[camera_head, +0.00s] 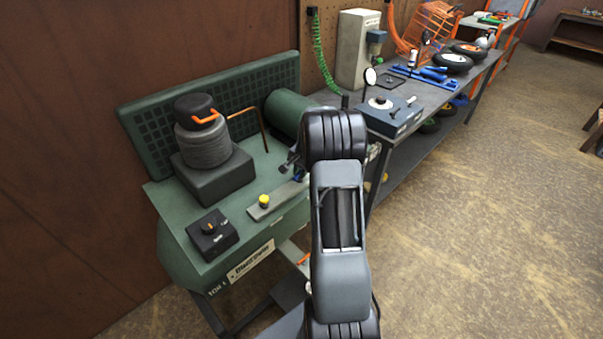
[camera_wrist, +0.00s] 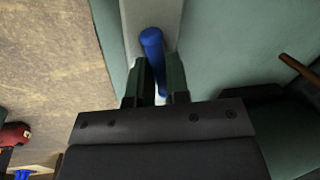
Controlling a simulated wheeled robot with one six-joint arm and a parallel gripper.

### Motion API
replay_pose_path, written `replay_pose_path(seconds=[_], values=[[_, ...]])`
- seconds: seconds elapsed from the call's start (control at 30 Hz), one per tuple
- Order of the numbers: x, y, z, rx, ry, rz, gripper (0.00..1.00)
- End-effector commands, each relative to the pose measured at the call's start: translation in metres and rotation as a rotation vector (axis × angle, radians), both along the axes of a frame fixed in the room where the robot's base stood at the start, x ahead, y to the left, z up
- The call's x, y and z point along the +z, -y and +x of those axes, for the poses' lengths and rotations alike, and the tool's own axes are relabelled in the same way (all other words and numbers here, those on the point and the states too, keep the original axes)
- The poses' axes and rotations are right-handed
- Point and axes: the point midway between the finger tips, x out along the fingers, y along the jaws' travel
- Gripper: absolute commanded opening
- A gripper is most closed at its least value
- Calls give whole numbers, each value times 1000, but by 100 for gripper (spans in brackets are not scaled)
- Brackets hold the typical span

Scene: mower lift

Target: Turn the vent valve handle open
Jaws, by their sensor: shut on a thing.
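The vent valve handle is a blue rod (camera_wrist: 152,42) in the wrist view, lying along a pale grey strip on the green machine. My gripper (camera_wrist: 159,84) has its two dark fingers closed on either side of the handle's near part. The blue handle also shows as a small patch in the head view (camera_head: 299,175), mostly hidden by my arm. The valve body under it cannot be made out.
The green machine (camera_head: 165,195) carries a black ribbed cylinder (camera_head: 205,145), a black switch box (camera_head: 212,233) and a yellow knob (camera_head: 264,199) close to the handle. A grey workbench (camera_head: 440,95) stands behind. The floor at right is clear.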

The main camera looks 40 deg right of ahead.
Motion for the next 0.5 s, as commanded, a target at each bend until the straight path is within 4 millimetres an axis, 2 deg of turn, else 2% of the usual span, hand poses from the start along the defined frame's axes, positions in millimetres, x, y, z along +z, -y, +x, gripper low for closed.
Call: replay_pose_path(seconds=[0.5], values=[[1, -1, 5, 490, 7, -3, 0]])
